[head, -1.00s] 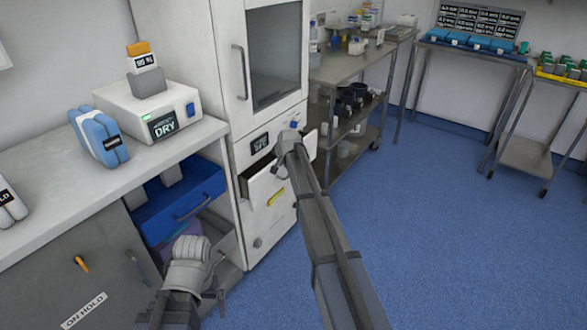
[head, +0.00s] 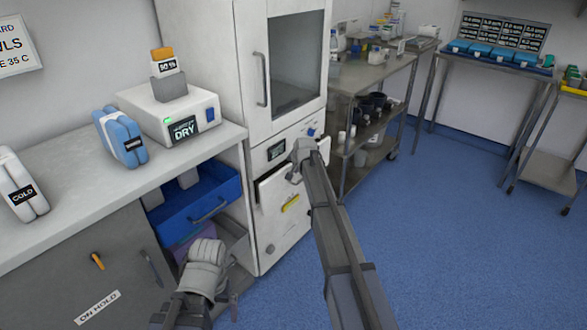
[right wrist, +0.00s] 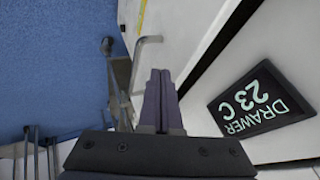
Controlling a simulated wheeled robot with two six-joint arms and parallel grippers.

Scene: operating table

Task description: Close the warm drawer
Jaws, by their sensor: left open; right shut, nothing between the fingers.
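The warm drawer (head: 278,225) is the white drawer low in the tall white cabinet, with a yellow label on its front. My left gripper (head: 206,264) is open, low in front of the counter.
An open blue drawer (head: 190,222) juts out under the counter (head: 75,213), left of the cabinet. The warmer cabinet's upper glass door (head: 297,65) is shut. A steel shelf trolley (head: 362,82) stands right of the cabinet. The blue floor (head: 460,250) at right is clear.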

